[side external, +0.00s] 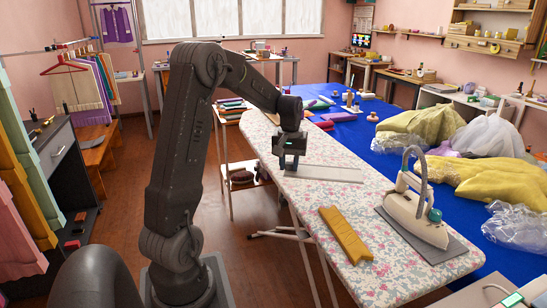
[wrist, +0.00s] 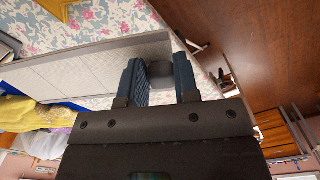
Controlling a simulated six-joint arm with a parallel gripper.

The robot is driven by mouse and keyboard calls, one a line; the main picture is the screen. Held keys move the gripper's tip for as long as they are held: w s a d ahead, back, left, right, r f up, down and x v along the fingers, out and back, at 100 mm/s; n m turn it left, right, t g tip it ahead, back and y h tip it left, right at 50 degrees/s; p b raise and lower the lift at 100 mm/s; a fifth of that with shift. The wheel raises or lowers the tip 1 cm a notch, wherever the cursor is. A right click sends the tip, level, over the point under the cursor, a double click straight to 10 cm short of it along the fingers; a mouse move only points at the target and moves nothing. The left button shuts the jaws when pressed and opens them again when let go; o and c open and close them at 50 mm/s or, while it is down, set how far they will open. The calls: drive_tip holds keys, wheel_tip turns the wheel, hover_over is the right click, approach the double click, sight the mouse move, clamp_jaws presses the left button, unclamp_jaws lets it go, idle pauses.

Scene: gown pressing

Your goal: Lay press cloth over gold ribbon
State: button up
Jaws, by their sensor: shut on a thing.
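The press cloth (side external: 325,173) is a flat, pale grey strip across the flowered ironing board. It also shows in the wrist view (wrist: 75,72), running left from my gripper. The gold ribbon (side external: 345,235) is a yellow folded band lying flat on the near part of the board, apart from the cloth and uncovered. My gripper (side external: 289,166) points down at the cloth's left end. In the wrist view, its two blue fingers (wrist: 160,80) are shut on a small grey block at that end, which looks part of the cloth. The fingers hide some of this contact.
A cream iron (side external: 415,212) stands on a grey pad (side external: 455,246) right of the ribbon. A blue table (side external: 370,150) with yellow fabric (side external: 490,178) and clear wrap borders the board's far side. Bare flowered cover (side external: 295,205) lies between cloth and ribbon.

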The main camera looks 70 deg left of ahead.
sight(324, 207)
drive_tip(key=w+d+f+m, duration=0.1)
drive_tip(key=w+d+m, duration=0.1)
drive_tip(key=d+m, duration=0.1)
drive_tip(key=w+d+f+m, duration=0.1)
drive_tip(key=w+d+m, duration=0.1)
drive_tip(key=m, duration=0.3)
drive_tip(key=w+d+f+m, duration=0.1)
drive_tip(key=w+d+m, duration=0.2)
drive_tip(key=d+m, duration=0.1)
drive_tip(key=shift+d+m, duration=0.4)
drive_tip(key=shift+f, duration=2.15)
drive_tip(key=shift+f, duration=0.2)
drive_tip(key=o, duration=1)
